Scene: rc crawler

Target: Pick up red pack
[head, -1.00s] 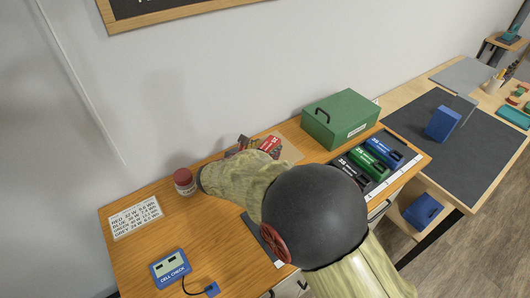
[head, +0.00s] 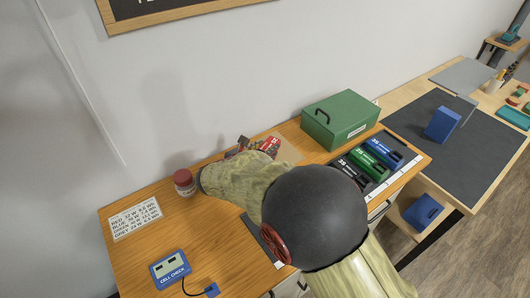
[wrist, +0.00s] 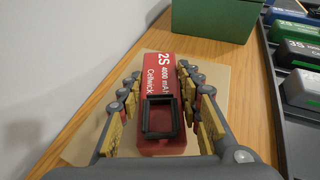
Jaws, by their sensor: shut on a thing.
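The red pack (wrist: 161,75), marked "2S 4000 mAh Cellwick" and with a black rectangular frame on its near end, lies lengthwise between the fingers of my gripper (wrist: 162,92) in the wrist view. My gripper is shut on it, with yellow pads on either side. The pack is over a beige mat; I cannot tell whether it touches it. In the head view, the red pack (head: 270,145) shows partly at the back of the wooden bench, and my arm hides much of my gripper (head: 243,149).
A green box (head: 340,119) stands just beyond the pack to the right. A black tray (head: 392,181) holds blue, green and black packs. A red-lidded jar (head: 184,183) stands close to my arm's left. A cell checker (head: 170,268) and a label card (head: 135,218) lie front left.

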